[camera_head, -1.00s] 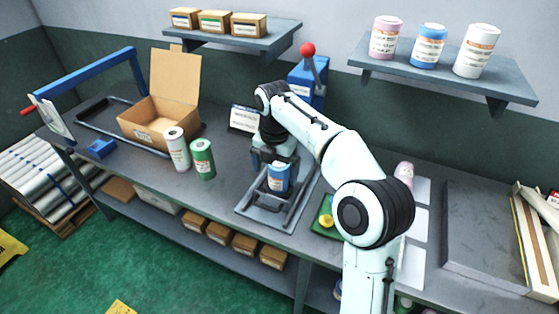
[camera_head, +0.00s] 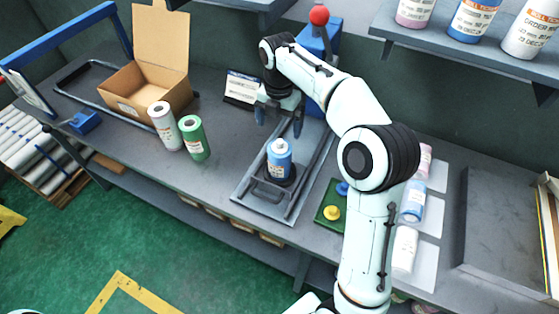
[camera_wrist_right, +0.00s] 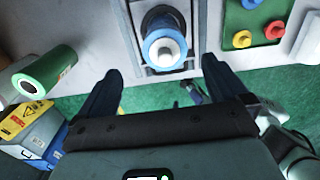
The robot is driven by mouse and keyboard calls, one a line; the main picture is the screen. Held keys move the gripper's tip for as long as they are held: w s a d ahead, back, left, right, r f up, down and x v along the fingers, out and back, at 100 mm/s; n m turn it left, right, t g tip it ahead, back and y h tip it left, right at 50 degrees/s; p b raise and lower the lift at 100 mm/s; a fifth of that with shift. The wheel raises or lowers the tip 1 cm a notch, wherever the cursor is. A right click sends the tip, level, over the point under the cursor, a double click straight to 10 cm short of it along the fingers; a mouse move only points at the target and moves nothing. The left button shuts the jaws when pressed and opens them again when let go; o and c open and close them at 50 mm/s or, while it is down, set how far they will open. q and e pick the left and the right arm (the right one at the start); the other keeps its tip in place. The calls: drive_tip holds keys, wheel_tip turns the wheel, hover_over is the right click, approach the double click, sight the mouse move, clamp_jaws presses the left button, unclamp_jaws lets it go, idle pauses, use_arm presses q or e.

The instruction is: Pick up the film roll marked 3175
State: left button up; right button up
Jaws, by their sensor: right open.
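A blue film roll (camera_head: 280,160) with a white label and pale top stands upright on a dark round base in the grey press tray (camera_head: 262,214). Its printing is too small to read, and I cannot tell which roll bears 3175. My right gripper (camera_head: 279,121) is open and empty, above and behind this roll and apart from it. In the right wrist view the blue roll (camera_wrist_right: 165,48) shows end-on just beyond the open fingers (camera_wrist_right: 160,78). A white roll (camera_head: 166,126) and a green roll (camera_head: 193,138) stand to the left. My left gripper is not in view.
An open cardboard box (camera_head: 144,95) stands behind the white and green rolls. A green button panel (camera_head: 331,207) lies right of the tray. Pink, blue (camera_head: 413,201) and white rolls stand on white sheets at right. A wall shelf (camera_head: 455,37) holds more rolls.

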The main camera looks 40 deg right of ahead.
sight(280, 148)
drive_tip(key=f, duration=0.3)
drive_tip(key=shift+s+f, duration=0.2)
drive_tip(key=shift+s, duration=0.15)
drive_tip(key=shift+w+f+b, duration=0.15)
drive_tip(key=shift+f+b, duration=0.25)
drive_tip(key=shift+f, duration=0.5)
drive_tip(key=f, duration=0.3)
drive_tip(key=shift+s+a+f+b, duration=0.25)
drive_tip(key=shift+s+b, duration=0.15)
drive_tip(key=shift+f, duration=0.4)
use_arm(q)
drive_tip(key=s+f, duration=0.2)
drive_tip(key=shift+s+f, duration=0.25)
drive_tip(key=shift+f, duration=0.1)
use_arm(e)
drive_tip(key=shift+w, duration=0.1)
drive_tip(key=shift+r, duration=0.1)
clamp_jaws()
